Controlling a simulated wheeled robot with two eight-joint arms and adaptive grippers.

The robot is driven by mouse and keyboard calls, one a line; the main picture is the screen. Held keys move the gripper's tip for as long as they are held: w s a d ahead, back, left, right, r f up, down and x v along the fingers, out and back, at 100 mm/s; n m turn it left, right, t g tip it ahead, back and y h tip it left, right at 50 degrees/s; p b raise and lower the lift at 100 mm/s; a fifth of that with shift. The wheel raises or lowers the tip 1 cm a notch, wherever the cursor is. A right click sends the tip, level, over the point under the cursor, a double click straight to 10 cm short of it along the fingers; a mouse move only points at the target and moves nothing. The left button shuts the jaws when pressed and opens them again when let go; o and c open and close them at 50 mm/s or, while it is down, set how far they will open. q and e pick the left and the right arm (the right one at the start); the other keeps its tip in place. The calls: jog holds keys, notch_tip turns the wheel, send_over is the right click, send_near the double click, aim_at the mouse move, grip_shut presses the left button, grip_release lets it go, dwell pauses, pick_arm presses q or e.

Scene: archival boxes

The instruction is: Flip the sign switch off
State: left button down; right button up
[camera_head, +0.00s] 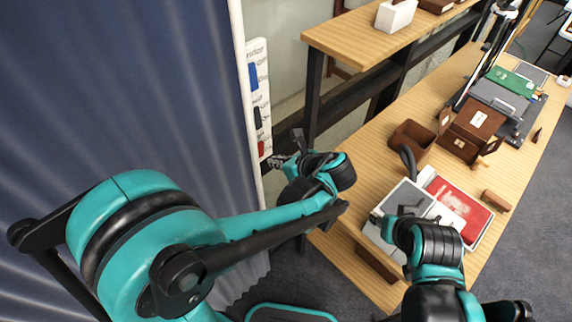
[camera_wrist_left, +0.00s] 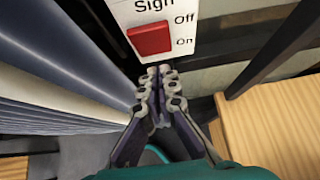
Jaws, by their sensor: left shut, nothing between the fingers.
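The sign switch is a red rocker (camera_wrist_left: 150,40) on a white panel, marked "Sign", with "Off" above "On" to its right. In the head view, the red switch (camera_head: 261,148) is the lowest on the white panel (camera_head: 256,95). I cannot tell which way it is tipped. My left gripper (camera_head: 277,161) is beside the panel's lower end. In the left wrist view its fingertips (camera_wrist_left: 160,78) are shut and empty, just below the red switch; contact is not clear. My right arm is over the table; its gripper (camera_head: 378,217) is partly hidden, with its fingers unclear.
A blue switch (camera_head: 253,76) and a black switch (camera_head: 257,117) sit higher on the panel. A dark blue curtain (camera_head: 120,90) hangs left of it. A raised shelf (camera_head: 350,40) stands behind.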

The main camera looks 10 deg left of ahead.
aim_at(259, 146)
pick_arm(q)
jog(key=shift+w+a, duration=0.7)
jog(key=shift+a, duration=0.2)
jog(key=shift+w+a, duration=0.7)
jog(key=shift+a, duration=0.15)
jog(key=shift+a+r, duration=0.1)
jog(key=shift+w+a+r, duration=0.2)
jog(key=shift+w+a, duration=0.05)
jog(key=shift+a, duration=0.15)
jog(key=shift+d+f, duration=0.1)
jog(key=shift+d, duration=0.05)
jog(key=shift+r+p, duration=0.6)
jog(key=shift+r, duration=0.25)
jog(key=shift+d, duration=0.1)
